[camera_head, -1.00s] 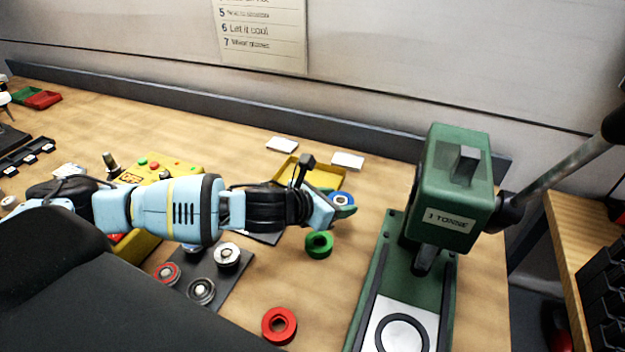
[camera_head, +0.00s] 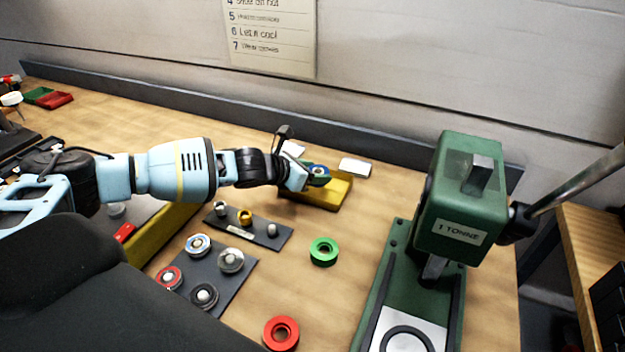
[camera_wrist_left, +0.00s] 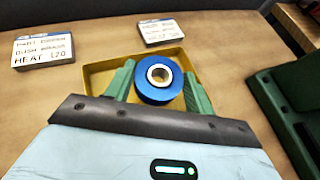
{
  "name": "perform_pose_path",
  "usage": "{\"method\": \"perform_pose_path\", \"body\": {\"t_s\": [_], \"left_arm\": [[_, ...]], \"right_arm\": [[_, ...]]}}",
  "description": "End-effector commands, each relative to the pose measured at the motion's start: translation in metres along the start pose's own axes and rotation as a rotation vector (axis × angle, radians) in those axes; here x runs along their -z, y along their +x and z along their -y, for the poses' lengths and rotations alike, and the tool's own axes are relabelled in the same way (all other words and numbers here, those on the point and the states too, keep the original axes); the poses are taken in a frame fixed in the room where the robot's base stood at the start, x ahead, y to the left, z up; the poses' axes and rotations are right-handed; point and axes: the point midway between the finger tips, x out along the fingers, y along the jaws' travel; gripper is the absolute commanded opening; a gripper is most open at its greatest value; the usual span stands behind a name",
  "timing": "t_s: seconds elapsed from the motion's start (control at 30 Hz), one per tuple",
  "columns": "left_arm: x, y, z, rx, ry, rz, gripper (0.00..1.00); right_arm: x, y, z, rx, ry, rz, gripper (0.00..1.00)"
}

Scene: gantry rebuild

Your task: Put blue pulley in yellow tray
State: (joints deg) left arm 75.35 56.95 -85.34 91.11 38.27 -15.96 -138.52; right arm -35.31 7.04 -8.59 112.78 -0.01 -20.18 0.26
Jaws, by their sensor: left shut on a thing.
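The blue pulley (camera_wrist_left: 158,80) has a pale metal centre and sits between the green fingers of my left gripper (camera_wrist_left: 158,88) in the left wrist view. The left gripper is shut on it. In the head view the left gripper (camera_head: 318,174) and the blue pulley (camera_head: 319,169) are over the yellow tray (camera_head: 327,197). In the left wrist view the yellow tray (camera_wrist_left: 98,78) lies behind and below the pulley. I cannot tell whether the pulley touches the tray floor. My right gripper is not in view.
A green pulley (camera_head: 323,251) and a red pulley (camera_head: 281,333) lie on the bench. A dark plate (camera_head: 233,283) holds several pulleys. A green press (camera_head: 455,210) stands to the right. White cards (camera_head: 355,167) lie behind the tray. Bench around the green pulley is clear.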

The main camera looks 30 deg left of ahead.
Motion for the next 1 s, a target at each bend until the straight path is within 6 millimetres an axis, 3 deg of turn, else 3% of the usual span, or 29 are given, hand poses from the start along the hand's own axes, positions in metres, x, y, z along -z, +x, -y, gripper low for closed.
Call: {"method": "perform_pose_path", "body": {"t_s": [0.27,0.67,1.0], "left_arm": [[-0.003,0.002,-0.011,-0.004,-0.001,0.005,0.27],[0.026,0.017,-0.009,-0.002,0.0,0.005,0.27],[0.028,0.019,-0.009,-0.001,0.0,0.005,0.27]], "right_arm": [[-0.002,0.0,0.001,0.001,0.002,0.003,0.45],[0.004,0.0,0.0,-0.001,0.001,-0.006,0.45],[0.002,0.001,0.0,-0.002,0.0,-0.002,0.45]]}}
